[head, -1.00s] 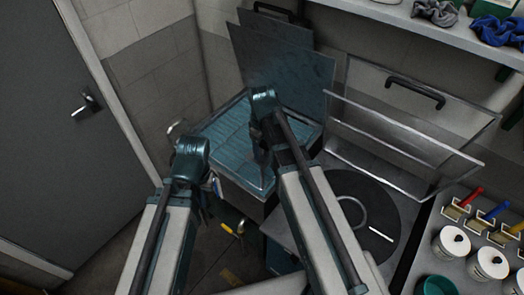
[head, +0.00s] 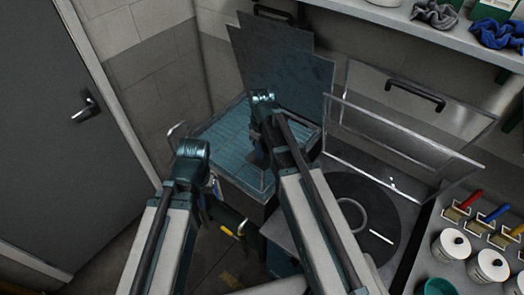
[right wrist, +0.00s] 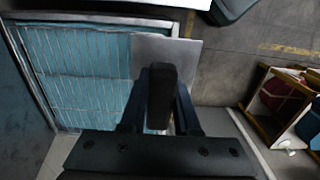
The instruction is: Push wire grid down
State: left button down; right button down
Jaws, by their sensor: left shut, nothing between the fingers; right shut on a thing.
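The wire grid (head: 227,140) lies over a teal surface inside a metal frame, left of centre in the head view. Its thin pale wires also show at the left of the right wrist view (right wrist: 85,65). My right gripper (head: 258,155) is low over the right side of the grid, partly hidden by its own arm. In the right wrist view its fingers (right wrist: 160,98) are shut on a dark upright piece (right wrist: 160,85), with a plain grey plate behind it. My left gripper (head: 210,198) is shut and empty, near the grid's front left edge; its fingertips are mostly hidden.
Tall grey metal sheets (head: 280,65) stand behind the grid. A clear hinged cover (head: 400,130) is raised over a dark round plate (head: 350,205) to the right. White pots (head: 451,246) stand at far right. A grey door (head: 50,120) is at left.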

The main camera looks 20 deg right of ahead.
aim_at(262, 190)
jog(key=shift+f, duration=0.2)
dwell(0.7)
notch_tip(262, 190, down, 22)
jog(key=b, duration=2.2)
jog(key=shift+s, duration=0.1)
jog(key=c, duration=0.6)
grip_release()
jog(key=shift+c, duration=0.2)
notch_tip(262, 190, up, 14)
jog(key=p, duration=1.3)
